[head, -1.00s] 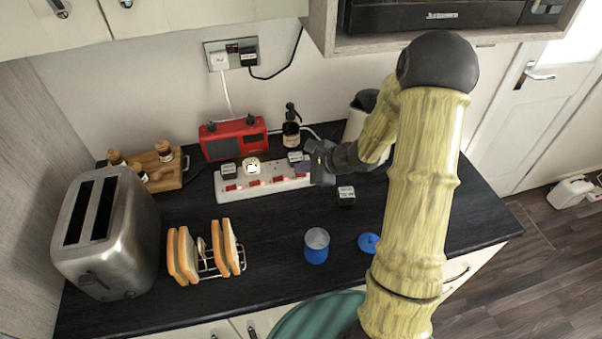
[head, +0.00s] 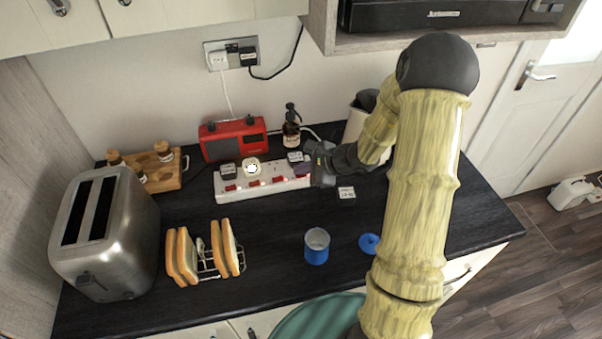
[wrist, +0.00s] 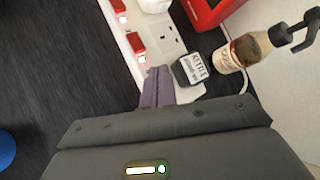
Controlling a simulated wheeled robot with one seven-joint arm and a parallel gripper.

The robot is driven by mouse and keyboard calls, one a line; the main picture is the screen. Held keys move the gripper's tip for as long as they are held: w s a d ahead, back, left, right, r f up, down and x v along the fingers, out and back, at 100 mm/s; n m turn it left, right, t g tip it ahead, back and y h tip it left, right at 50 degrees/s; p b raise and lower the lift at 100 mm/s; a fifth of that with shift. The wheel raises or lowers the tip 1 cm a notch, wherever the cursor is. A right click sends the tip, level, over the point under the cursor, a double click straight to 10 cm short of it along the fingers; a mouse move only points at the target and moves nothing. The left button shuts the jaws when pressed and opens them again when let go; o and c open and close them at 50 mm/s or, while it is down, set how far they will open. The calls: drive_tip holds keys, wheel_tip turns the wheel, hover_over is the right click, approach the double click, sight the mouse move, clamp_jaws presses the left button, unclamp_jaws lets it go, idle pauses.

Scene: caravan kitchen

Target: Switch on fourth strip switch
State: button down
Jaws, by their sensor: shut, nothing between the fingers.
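A white power strip (head: 223,196) with red rocker switches along its front side lies on the dark worktop. Three red switches show in the head view, the third (head: 281,180) nearest my gripper. In the wrist view the third switch (wrist: 136,42) shows beside an empty socket. A black plug labelled KETTLE (wrist: 192,69) sits in the fourth socket. My gripper (wrist: 157,88) is shut and empty, its purple fingertips over the strip's end beside that plug. They hide the fourth switch, so I cannot tell its position or whether they touch it.
A red radio (head: 233,138) and a brown pump bottle (head: 291,132) stand behind the strip. A loose black plug (head: 346,193) lies right of my gripper. A toaster (head: 105,235), toast rack (head: 206,258) and blue pot (head: 316,250) stand in front.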

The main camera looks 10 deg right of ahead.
drive_tip(key=shift+d+r+p, duration=0.2)
drive_tip(key=shift+r+p, duration=0.15)
drive_tip(key=shift+r, duration=0.45)
wheel_tip(320, 180, up, 7)
drive_tip(key=p, duration=0.4)
drive_tip(key=shift+d+p, duration=0.3)
drive_tip(key=shift+d, duration=0.1)
drive_tip(key=shift+s, duration=0.1)
drive_tip(key=s+r+n+g+h, duration=0.2)
drive_tip(key=s+n+h, duration=0.1)
drive_tip(key=s+n, duration=0.6)
drive_tip(key=s+a+r+n+g+h, duration=0.1)
drive_tip(key=s+n+h, duration=0.3)
drive_tip(key=s+n, duration=0.6)
drive_tip(key=shift+s+a+r+g, duration=0.2)
drive_tip(key=shift+s+r+g, duration=0.25)
drive_tip(key=shift+r+g, duration=0.3)
